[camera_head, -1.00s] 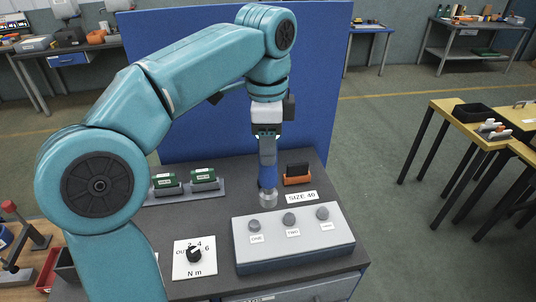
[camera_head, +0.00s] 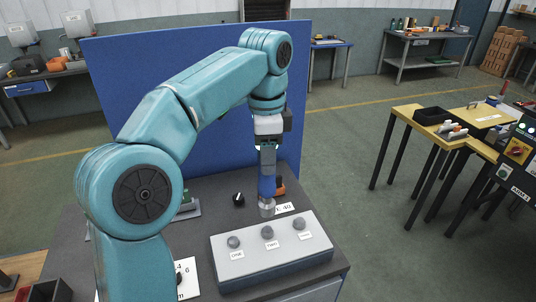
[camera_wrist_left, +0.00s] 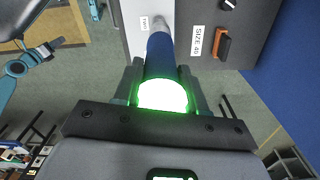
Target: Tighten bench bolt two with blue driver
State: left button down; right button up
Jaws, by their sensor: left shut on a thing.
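My left gripper (camera_head: 267,160) is shut on the blue driver (camera_head: 267,187) and holds it upright with its grey tip down. The tip is just behind bolt two (camera_head: 268,232) in the head view; whether it is above the block or behind it is hard to tell. The bolt block (camera_head: 270,262) is light grey, with bolt one (camera_head: 233,242) to the left and bolt three (camera_head: 299,223) to the right. My right gripper is out of view.
An orange and black holder (camera_wrist_left: 221,45) stands by the "SIZE 40" label (camera_wrist_left: 197,40). A black knob (camera_head: 239,199) stands on the bench behind the block. A blue panel (camera_head: 190,100) rises at the back. Yellow tables (camera_head: 445,130) stand right across open floor.

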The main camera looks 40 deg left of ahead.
aim_at(267, 177)
pick_arm(q)
notch_tip(267, 177, down, 5)
jog(key=b, duration=0.4)
jog(key=shift+d, duration=0.15)
jog(key=shift+d+f, duration=0.1)
jog(key=shift+f, duration=0.15)
jog(key=shift+s, duration=0.1)
dwell(0.5)
jog(key=shift+p, duration=0.3)
